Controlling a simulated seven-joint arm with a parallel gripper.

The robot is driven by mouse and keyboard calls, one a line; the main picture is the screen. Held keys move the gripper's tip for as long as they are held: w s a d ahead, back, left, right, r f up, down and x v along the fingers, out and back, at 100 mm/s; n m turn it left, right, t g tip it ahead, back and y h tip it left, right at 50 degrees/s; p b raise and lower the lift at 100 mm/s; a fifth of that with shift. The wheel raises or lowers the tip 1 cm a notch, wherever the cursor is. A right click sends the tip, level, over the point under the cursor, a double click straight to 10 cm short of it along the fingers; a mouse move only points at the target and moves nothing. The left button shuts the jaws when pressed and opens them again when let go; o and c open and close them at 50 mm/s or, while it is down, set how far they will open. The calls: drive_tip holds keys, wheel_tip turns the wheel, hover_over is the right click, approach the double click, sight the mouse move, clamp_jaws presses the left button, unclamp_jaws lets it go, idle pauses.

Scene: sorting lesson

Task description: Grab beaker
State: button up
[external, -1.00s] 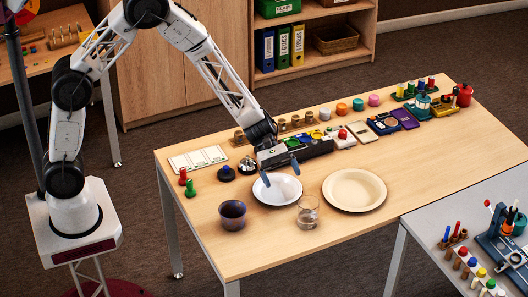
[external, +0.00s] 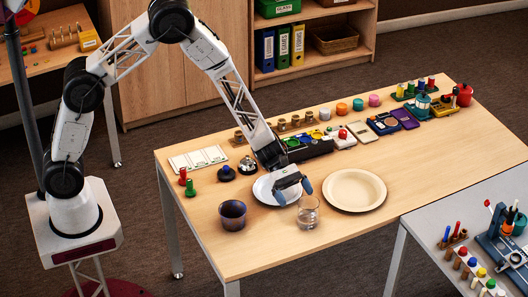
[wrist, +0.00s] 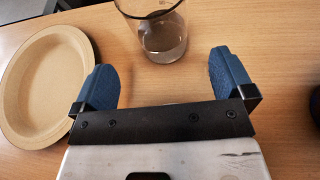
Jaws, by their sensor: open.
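A clear glass beaker (external: 308,213) stands upright on the wooden table, in front of the white plate and left of the beige plate. In the wrist view the beaker (wrist: 163,36) is at the top centre, its upper part cut off by the frame edge. My gripper (external: 293,193) is open and empty just behind the beaker, above the white plate's front right side. In the wrist view my gripper's (wrist: 164,82) blue fingertips are spread wide, with bare table between them. The beaker lies beyond the fingertips, roughly centred between them and apart from them.
The beige plate (external: 354,190) lies right of the beaker and a dark purple cup (external: 233,214) stands left of it. The white plate (external: 266,188) is partly hidden under my gripper. Blocks, pots and trays line the table's back. The table's front is clear.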

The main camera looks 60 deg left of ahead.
sight(302, 205)
drive_tip(key=shift+x, duration=0.9)
drive_tip(key=shift+x, duration=2.6)
drive_tip(key=shift+s, duration=0.15)
drive_tip(key=shift+r, duration=0.1)
drive_tip(key=c, duration=1)
drive_tip(key=shift+r, duration=0.3)
drive_tip(key=shift+c, duration=0.2)
wheel_tip(302, 205, up, 9)
drive_tip(key=shift+r, duration=0.2)
